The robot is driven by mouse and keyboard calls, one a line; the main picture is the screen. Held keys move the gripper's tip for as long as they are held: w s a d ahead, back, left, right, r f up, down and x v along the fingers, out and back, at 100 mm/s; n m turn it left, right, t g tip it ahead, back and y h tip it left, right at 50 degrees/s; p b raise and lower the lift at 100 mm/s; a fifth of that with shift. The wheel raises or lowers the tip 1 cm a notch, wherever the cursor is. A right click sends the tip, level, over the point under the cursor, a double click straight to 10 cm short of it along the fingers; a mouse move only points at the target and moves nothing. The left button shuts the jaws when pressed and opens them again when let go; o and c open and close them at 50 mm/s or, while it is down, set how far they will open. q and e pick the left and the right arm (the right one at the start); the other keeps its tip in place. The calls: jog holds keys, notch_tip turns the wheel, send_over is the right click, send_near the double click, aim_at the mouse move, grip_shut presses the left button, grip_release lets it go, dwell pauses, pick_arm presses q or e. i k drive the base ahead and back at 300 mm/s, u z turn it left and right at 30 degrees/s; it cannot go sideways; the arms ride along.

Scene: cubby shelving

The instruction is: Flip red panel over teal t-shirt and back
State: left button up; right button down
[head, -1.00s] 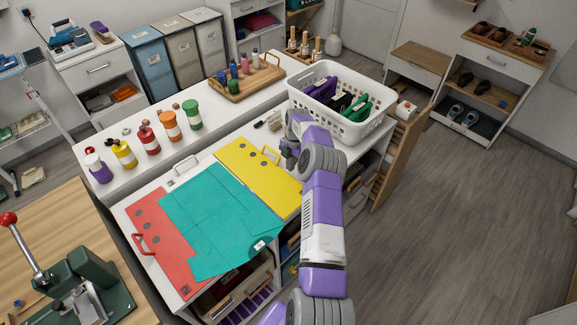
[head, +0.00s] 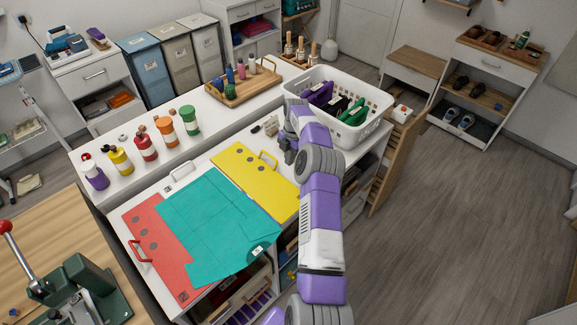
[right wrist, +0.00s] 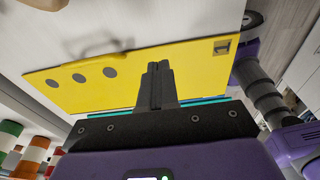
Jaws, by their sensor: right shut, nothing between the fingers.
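The teal t-shirt (head: 215,222) lies spread over a hinged folding board. The red panel (head: 158,250) lies flat at the board's left, partly covered by the shirt, with its red handle (head: 140,251) at the left edge. The yellow panel (head: 250,172) lies flat at the right, its handle near the back edge. My right gripper (head: 287,150) is shut and empty beside the yellow panel's back right. In the right wrist view, its closed fingers (right wrist: 158,68) are in front of the yellow panel (right wrist: 130,80). A teal strip shows behind the gripper. My left gripper is not in view.
A white basket (head: 372,116) with folded clothes stands at the back right. Several bottles line the raised ledge (head: 215,120), with a wooden tray (head: 240,93) farther along. A green lever press (head: 88,290) stands at lower left. Open floor lies at right.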

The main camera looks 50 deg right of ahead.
aim_at(168, 257)
jog(key=k, duration=1)
